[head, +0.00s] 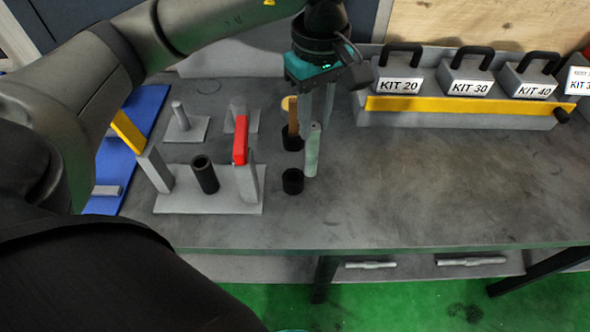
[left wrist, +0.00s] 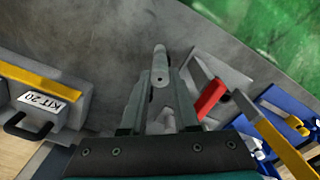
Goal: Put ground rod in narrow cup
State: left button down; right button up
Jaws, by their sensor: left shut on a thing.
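My left gripper (head: 316,126) points down over the table and is shut on a pale grey-green rod (head: 312,152). The rod hangs close to upright, and it also shows between the fingers in the left wrist view (left wrist: 160,66). A short black cup (head: 293,182) stands just left of the rod's lower end, apart from it as far as I can see. A second black cup (head: 292,141) behind it has a brown rod (head: 293,115) standing in it. A taller black tube (head: 205,176) stands further left. Which is the narrow cup I cannot tell.
A grey stand with upright posts and a red block (head: 240,140) is left of the cups. A rack with KIT boxes (head: 470,75) stands at the back right. The table's right side is clear.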

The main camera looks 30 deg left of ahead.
pick_arm(q)
jog(key=w+a+r+n+p, duration=0.2)
jog(key=a+r+n, duration=0.15)
jog(key=n, duration=0.75)
jog(key=w+a+r+n+p, duration=0.1)
jog(key=a+r+n+p, duration=0.2)
jog(key=n, duration=0.9)
notch_tip(320, 180, down, 19)
jog(key=b, duration=0.1)
jog(key=shift+d, duration=0.35)
jog(key=shift+f, duration=0.15)
jog(key=shift+f, duration=0.15)
jog(key=c, duration=0.7)
grip_release()
jog(key=shift+o, duration=0.2)
